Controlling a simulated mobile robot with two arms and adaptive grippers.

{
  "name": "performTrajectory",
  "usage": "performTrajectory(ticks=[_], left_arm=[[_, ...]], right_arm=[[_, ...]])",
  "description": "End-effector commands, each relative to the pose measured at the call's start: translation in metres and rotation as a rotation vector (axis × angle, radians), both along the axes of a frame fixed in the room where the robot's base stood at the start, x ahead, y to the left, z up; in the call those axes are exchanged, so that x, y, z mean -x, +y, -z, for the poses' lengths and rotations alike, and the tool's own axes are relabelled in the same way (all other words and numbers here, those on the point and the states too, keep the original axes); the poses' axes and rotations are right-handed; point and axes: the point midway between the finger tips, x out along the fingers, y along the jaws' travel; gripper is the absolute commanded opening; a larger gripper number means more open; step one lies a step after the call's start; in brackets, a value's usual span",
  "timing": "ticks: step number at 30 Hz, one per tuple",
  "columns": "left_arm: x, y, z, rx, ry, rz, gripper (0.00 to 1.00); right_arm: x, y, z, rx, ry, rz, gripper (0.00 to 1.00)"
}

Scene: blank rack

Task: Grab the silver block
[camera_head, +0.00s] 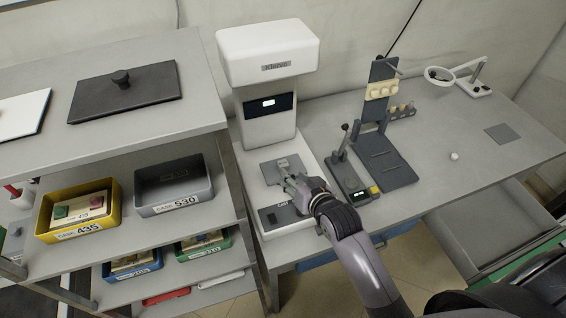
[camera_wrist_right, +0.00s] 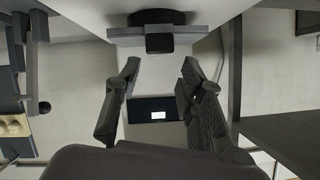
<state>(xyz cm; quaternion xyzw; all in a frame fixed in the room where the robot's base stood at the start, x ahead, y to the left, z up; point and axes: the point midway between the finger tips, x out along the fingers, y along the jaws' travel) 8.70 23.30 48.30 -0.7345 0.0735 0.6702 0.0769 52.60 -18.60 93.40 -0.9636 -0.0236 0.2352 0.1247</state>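A small silver-grey block (camera_head: 287,164) appears on the grey plate of the white machine's stage in the head view. My right gripper (camera_head: 287,179) is over the stage, just in front of the block, and hides part of that area. In the right wrist view my right gripper (camera_wrist_right: 158,75) is open, with its two fingers wide apart and nothing between them. A dark piece on a grey bar (camera_wrist_right: 185,36) lies beyond the fingertips; I cannot tell whether it includes the block. My left gripper is not in view.
The white machine (camera_head: 267,55) rises behind the stage. A lever device (camera_head: 348,178) stands close to the right of my gripper, with a dark stand (camera_head: 386,160) beyond. A shelf with a grey bin (camera_head: 174,207) and a yellow bin (camera_head: 47,222) is at the left.

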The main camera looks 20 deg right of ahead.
Motion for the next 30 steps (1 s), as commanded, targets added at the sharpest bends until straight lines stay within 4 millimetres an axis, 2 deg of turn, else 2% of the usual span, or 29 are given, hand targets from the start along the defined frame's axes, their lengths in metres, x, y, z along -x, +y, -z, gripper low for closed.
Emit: performTrajectory(ticks=[3, 10, 15, 19, 29, 30], left_arm=[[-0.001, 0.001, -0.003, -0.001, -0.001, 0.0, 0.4], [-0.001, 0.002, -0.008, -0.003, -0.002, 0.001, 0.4], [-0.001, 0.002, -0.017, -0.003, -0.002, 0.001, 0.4], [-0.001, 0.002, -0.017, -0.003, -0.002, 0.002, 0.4], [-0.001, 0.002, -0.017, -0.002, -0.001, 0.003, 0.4], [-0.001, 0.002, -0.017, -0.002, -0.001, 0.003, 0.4]], right_arm=[[-0.012, 0.002, 0.006, 0.0, 0.001, 0.0, 0.36], [-0.025, 0.002, 0.01, 0.0, 0.002, -0.001, 0.36], [-0.047, 0.001, 0.017, 0.001, 0.001, -0.001, 0.36], [-0.059, 0.003, 0.026, 0.0, 0.002, -0.001, 0.36], [-0.063, 0.004, 0.032, -0.001, 0.008, -0.002, 0.36], [-0.062, 0.004, 0.032, -0.001, 0.008, -0.001, 0.33]])
